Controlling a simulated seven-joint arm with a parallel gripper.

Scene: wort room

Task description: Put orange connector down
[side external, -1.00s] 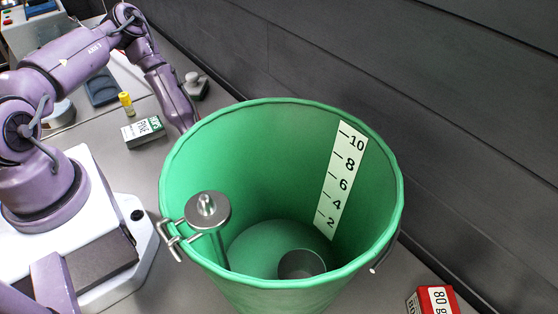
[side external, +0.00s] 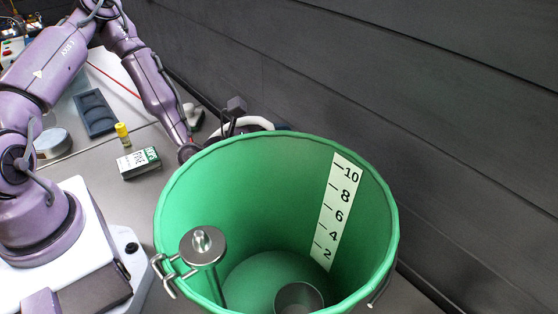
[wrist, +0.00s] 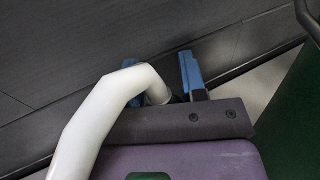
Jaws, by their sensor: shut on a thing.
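The task names this the orange connector; no orange shows anywhere. A thick white bent tube (wrist: 95,115) runs up from the lower left, and its end passes between the fingers. In the side view my gripper is mostly hidden behind the far rim of the green bucket (side external: 180,205). The white tube's curve (side external: 246,121) shows just above that rim.
Inside the bucket are a metal rod with a disc top (side external: 203,246) and a grey cup (side external: 299,297). A white-and-green box (side external: 138,163), a yellow-capped vial (side external: 123,133) and a dark blue tray (side external: 95,113) stand left. A dark panelled wall (side external: 440,100) rises close behind.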

